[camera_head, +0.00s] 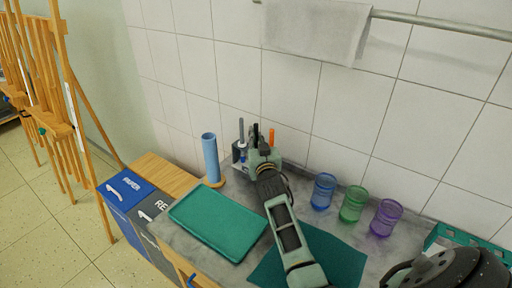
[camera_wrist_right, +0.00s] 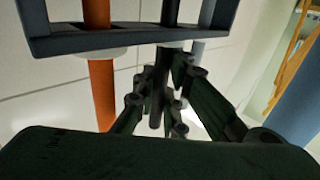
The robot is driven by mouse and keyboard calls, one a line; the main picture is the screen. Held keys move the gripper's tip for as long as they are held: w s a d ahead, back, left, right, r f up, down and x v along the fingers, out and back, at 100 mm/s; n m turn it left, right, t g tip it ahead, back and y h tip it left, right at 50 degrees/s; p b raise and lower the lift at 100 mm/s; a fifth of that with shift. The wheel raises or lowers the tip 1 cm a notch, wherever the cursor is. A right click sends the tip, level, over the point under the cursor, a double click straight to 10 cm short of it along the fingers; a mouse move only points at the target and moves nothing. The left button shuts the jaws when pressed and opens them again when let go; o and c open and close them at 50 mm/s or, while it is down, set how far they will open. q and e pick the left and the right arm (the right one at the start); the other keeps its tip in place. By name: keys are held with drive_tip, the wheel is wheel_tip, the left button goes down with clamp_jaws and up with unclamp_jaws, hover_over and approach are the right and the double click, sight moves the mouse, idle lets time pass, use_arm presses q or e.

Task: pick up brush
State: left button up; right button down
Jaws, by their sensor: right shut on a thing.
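A brush holder (camera_head: 238,155) stands against the tiled wall, with a grey-blue brush (camera_head: 241,127), a dark brush (camera_head: 256,131) and an orange brush (camera_head: 271,137) upright in it. My right gripper (camera_head: 258,150) is at the holder's front and covers part of it. In the right wrist view the right gripper (camera_wrist_right: 164,98) is shut on the dark brush's handle (camera_wrist_right: 158,85), close to the holder's frame (camera_wrist_right: 120,40). The orange brush (camera_wrist_right: 101,85) is beside the fingers, apart from them. The dark brush still passes through the holder. My left gripper is not in view.
A blue cylinder (camera_head: 211,158) stands left of the holder. Blue (camera_head: 323,192), green (camera_head: 353,204) and purple (camera_head: 386,218) cups stand to the right. A teal tray (camera_head: 215,222) and a dark green mat (camera_head: 340,255) lie on the grey counter. A towel (camera_head: 315,30) hangs above.

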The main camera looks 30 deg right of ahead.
wheel_tip(320, 180, up, 10)
drive_tip(key=shift+f, duration=0.15)
drive_tip(key=shift+r+p, duration=1.35)
drive_tip(key=shift+r, duration=0.35)
drive_tip(key=shift+f, duration=0.1)
